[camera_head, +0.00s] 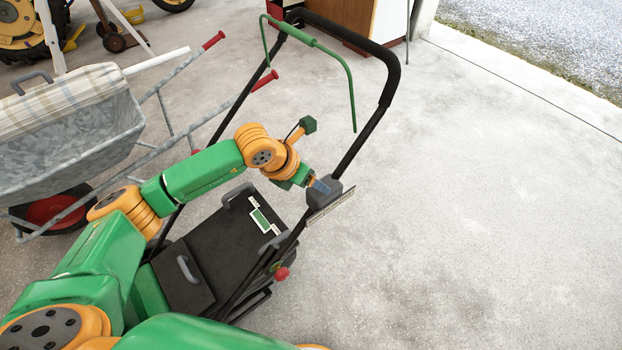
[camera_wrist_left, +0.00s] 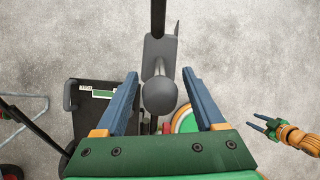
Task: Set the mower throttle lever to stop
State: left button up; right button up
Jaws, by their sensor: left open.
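The mower (camera_head: 200,265) stands on the concrete with its black handle rising to the upper right. The throttle unit, a dark grey housing (camera_head: 325,196), sits on the right-hand handle tube; its housing also shows in the left wrist view (camera_wrist_left: 160,55). The throttle lever's rounded grey knob (camera_wrist_left: 159,95) points toward the wrist camera. My left gripper (camera_head: 321,186) is at the housing. In the wrist view its blue fingers (camera_wrist_left: 160,97) are open, one on each side of the knob, with gaps showing. My right gripper (camera_wrist_left: 263,123) is off to the right, its fingers apart and empty.
A green bail bar (camera_head: 335,62) arches near the handle top. A wheelbarrow (camera_head: 70,125) with a cloth stands at left. A cabinet (camera_head: 350,20) stands behind the handle. The floor at right is clear.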

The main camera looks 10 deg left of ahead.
pick_arm(q)
jog(key=v, duration=0.7)
jog(key=shift+b, duration=0.4)
